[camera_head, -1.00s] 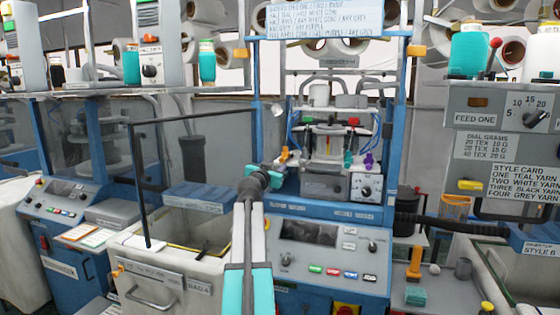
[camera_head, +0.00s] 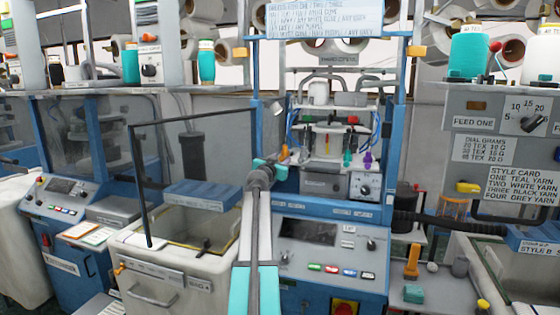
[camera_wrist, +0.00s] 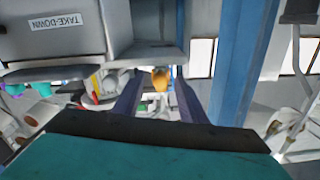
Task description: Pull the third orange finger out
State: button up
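The orange finger (camera_head: 284,153) is a small orange peg at the left of the blue knitting machine's head, just above my gripper. A teal finger (camera_head: 347,159) and a purple finger (camera_head: 367,160) stand further right on the same machine. In the wrist view, which looks upside down, the orange finger (camera_wrist: 161,78) shows between my gripper's two dark prongs (camera_wrist: 160,98). The prongs are apart, so my gripper (camera_head: 270,165) is open. I cannot tell whether they touch the orange finger.
The grey take-down box (camera_wrist: 65,35) is close beside my gripper in the wrist view, with a blue post (camera_wrist: 238,65) on the other side. A white bin (camera_head: 165,277) with a dark upright frame stands left of my arm. The control panel (camera_head: 325,250) lies below right.

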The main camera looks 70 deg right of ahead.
grip_shut()
jog(key=shift+a, duration=0.15)
jog(key=shift+s+a+f+b, duration=0.1)
jog(key=shift+a+b, duration=1.3)
jog(key=shift+b, duration=0.1)
jog(key=shift+c, duration=1.8)
grip_release()
jog(key=o, duration=0.4)
jog(key=shift+a, duration=0.2)
jog(key=shift+c, duration=0.2)
jog(key=shift+d, duration=0.1)
